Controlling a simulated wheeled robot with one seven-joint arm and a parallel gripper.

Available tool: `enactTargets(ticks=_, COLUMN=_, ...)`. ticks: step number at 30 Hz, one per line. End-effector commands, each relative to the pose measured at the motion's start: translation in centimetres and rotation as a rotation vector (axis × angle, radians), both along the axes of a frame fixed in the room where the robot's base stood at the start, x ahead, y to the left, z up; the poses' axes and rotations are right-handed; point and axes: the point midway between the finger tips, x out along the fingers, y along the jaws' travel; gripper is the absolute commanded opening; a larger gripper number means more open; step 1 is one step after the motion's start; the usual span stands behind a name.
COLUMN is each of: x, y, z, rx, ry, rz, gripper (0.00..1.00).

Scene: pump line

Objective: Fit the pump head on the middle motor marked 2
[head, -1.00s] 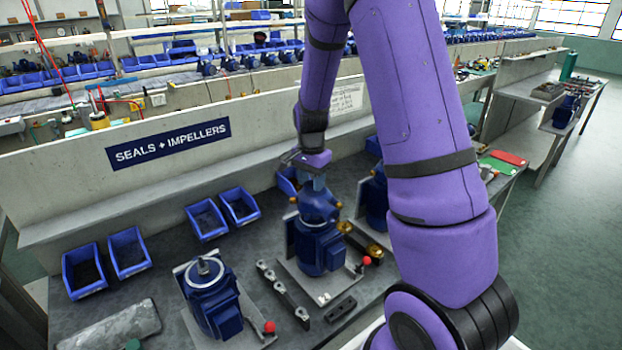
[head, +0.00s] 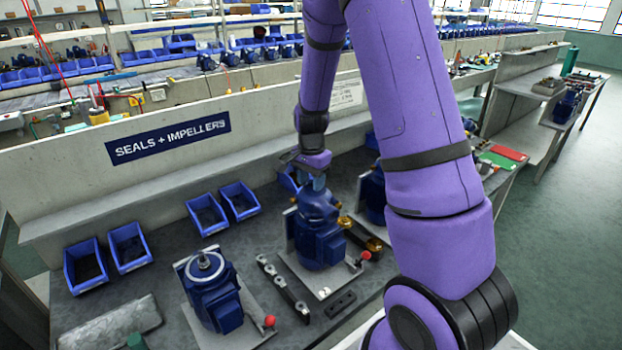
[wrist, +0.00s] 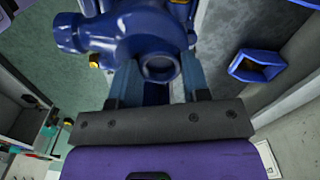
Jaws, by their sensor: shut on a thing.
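The blue pump head (head: 317,207) is held upright at the middle motor (head: 319,249), over its upper end. They overlap in the head view, and I cannot tell whether it is fully seated. My gripper (head: 318,184) is shut on the top of the pump head. In the wrist view the pump head (wrist: 125,35) fills the upper middle, with my gripper's fingers (wrist: 160,88) on both sides of its neck. The motor's marking is not readable, and the joint between motor and pump head is hidden in the wrist view.
A bare-topped blue motor (head: 213,294) stands at left on its plate. Another motor (head: 372,193) is partly hidden behind my arm. A dark bar (head: 283,288) lies between the left and middle motors. Blue bins (head: 207,214) line the back; one shows in the wrist view (wrist: 257,66).

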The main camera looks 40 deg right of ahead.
Motion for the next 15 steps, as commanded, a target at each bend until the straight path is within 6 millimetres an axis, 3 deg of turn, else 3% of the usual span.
enactTargets(ticks=15, x=-0.01, y=-0.04, z=-0.95, rx=0.000, ry=0.001, rz=-0.001, gripper=0.13)
